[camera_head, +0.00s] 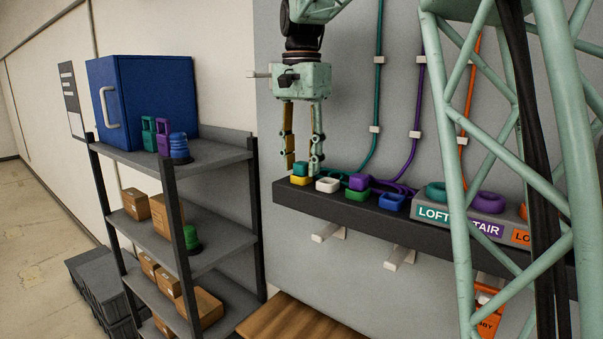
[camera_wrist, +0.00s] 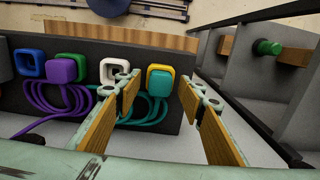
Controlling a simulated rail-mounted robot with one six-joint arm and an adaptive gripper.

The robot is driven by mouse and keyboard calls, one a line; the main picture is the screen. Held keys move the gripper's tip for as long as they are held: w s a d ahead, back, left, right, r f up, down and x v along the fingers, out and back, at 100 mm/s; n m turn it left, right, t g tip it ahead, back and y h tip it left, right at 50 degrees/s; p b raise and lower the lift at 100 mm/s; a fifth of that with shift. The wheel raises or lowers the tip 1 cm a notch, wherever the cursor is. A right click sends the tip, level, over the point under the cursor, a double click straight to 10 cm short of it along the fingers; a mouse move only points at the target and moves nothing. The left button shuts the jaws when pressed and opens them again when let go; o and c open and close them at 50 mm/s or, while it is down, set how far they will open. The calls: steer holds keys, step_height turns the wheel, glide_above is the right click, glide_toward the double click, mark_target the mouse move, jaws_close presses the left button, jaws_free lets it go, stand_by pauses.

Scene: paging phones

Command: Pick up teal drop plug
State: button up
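The teal drop plug (camera_head: 300,168) sits on a yellow socket (camera_head: 300,181) at the left end of the dark wall ledge. In the wrist view the teal plug (camera_wrist: 159,84) shows in front of the yellow socket (camera_wrist: 160,69), with its teal cord coiled below. My gripper (camera_head: 303,167) is open, pointing down, with its fingertips on either side of the plug. In the wrist view my gripper (camera_wrist: 166,88) spans the plug in the picture, with a gap visible on both sides. I cannot tell exactly how deep the fingers reach.
On the ledge (camera_head: 440,243) are a white socket (camera_head: 327,185), a purple plug (camera_head: 358,181) on a green socket (camera_head: 354,194), and a blue socket (camera_head: 391,202). A labelled grey block (camera_head: 450,220) holds teal and purple rings. A shelf rack (camera_head: 210,158) stands left, carrying a blue cabinet (camera_head: 145,100).

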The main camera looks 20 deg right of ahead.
mark_target(301, 163)
steer(key=shift+c, duration=0.7)
steer(key=c, duration=0.8)
steer(key=shift+r, duration=0.15)
steer(key=shift+r, duration=1.7)
steer(key=s+d+r+b, duration=0.1)
steer(key=s+d+b, duration=0.2)
steer(key=s, duration=1.2)
steer(key=shift+d+r, duration=0.15)
steer(key=shift+d, duration=0.8)
steer(key=shift+s, duration=0.15)
steer(key=shift+r, duration=0.15)
step_height(301, 163, up, 7)
steer(key=p, duration=0.6)
steer(key=shift+f, duration=0.2)
